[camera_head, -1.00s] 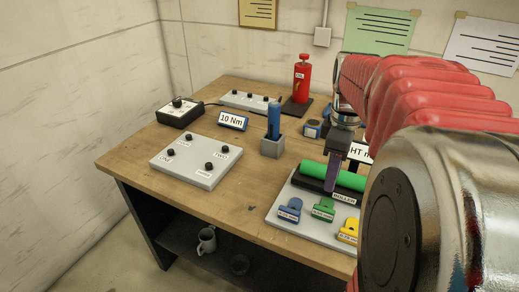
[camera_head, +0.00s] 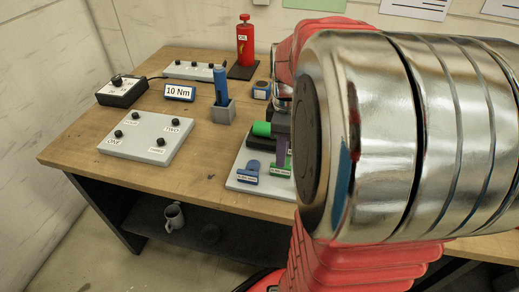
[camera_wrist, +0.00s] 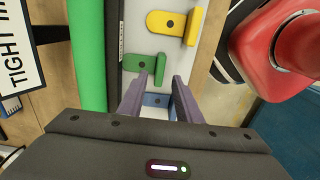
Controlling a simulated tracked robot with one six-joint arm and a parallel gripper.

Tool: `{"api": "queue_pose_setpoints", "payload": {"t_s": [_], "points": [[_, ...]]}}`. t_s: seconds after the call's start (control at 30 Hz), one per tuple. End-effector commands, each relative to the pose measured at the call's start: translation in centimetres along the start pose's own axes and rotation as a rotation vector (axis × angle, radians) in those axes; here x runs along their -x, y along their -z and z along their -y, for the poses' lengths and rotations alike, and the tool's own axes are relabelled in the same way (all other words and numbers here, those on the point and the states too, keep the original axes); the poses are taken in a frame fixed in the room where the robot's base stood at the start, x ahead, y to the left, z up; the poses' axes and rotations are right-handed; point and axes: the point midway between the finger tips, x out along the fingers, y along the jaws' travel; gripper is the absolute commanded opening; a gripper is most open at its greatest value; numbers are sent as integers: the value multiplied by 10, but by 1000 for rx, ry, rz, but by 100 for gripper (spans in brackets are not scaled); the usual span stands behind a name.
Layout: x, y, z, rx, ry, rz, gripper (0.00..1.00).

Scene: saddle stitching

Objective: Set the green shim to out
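The green shim (camera_head: 280,170) lies on the light grey plate (camera_head: 240,184), beside the blue shim (camera_head: 248,172). In the wrist view the green shim (camera_wrist: 146,63) sits between the yellow shim (camera_wrist: 172,22) and the blue shim (camera_wrist: 156,100), its raised tab towards the right. My gripper (camera_wrist: 161,80) is open, with its purple fingers apart and their tips at either side of the tab's near end. I cannot tell whether they touch it. In the head view my gripper (camera_head: 282,152) is just above the green shim, and my arm hides the yellow shim.
The green roller (camera_wrist: 88,50) runs alongside the shims. A grey block with a blue tool (camera_head: 222,88), a 10 Nm display (camera_head: 180,92), a grey knob panel (camera_head: 148,137) and a red oil can (camera_head: 245,45) stand on the bench.

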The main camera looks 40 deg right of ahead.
Motion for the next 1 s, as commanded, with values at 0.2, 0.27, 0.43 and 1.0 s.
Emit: {"api": "queue_pose_setpoints", "payload": {"t_s": [0.2, 0.27, 0.43, 1.0], "points": [[-35, 0, 1, 0, 3, 1, 31], [-44, 0, 1, 0, 3, 1, 31], [-61, 0, 1, 1, 2, 0, 31], [-66, 0, 0, 1, 0, 0, 19]]}}
